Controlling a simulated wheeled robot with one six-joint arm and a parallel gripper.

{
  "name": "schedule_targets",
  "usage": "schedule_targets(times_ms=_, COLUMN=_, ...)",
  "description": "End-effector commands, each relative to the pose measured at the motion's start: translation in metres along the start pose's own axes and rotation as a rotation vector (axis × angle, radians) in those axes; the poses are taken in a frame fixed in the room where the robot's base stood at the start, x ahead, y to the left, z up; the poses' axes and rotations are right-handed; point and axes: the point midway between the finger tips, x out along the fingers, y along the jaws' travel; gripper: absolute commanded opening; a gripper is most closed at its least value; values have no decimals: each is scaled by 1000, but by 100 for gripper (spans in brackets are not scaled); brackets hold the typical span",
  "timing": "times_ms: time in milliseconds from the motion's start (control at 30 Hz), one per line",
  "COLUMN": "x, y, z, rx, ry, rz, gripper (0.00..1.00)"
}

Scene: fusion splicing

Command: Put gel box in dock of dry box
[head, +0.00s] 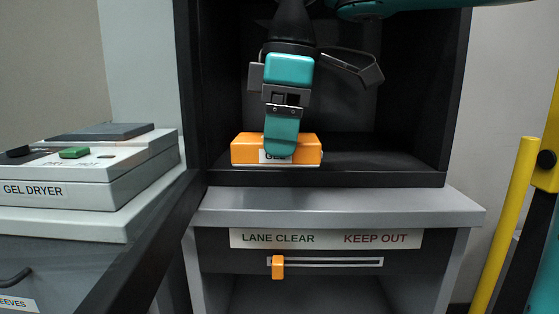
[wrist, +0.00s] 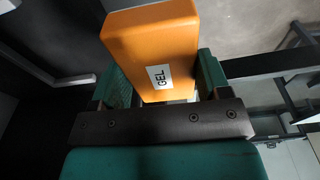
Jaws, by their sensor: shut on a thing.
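The orange gel box (head: 306,148) with a white label is in my gripper (head: 280,145) in the head view. In the wrist view, the gel box (wrist: 150,45) stands between the two green fingers (wrist: 162,85), its "GEL" label facing the camera. My gripper is shut on it. In the head view the box is at the front of a dark open cabinet (head: 325,178), just above or on its front edge; I cannot tell whether it touches. No dock is clearly seen, and the dry box cannot be told for sure.
A grey gel dryer (head: 120,180) with a green button stands at the left. Below the cabinet is a panel (head: 325,239) reading "LANE CLEAR" and "KEEP OUT", with an orange slider (head: 278,267) at the left of its slot. A yellow post (head: 505,225) stands at the right.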

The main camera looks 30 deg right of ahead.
Motion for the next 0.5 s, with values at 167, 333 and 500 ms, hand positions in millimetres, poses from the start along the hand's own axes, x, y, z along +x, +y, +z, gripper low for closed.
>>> schedule_targets(times_ms=167, x=0, y=34, z=1, rx=5, ry=-1, rz=-2, gripper=36)
schedule_targets(times_ms=333, x=-1, y=84, z=3, rx=7, ry=-1, rz=-2, gripper=36)
schedule_targets(times_ms=500, x=-2, y=132, z=4, rx=8, ry=-1, rz=-2, gripper=36)
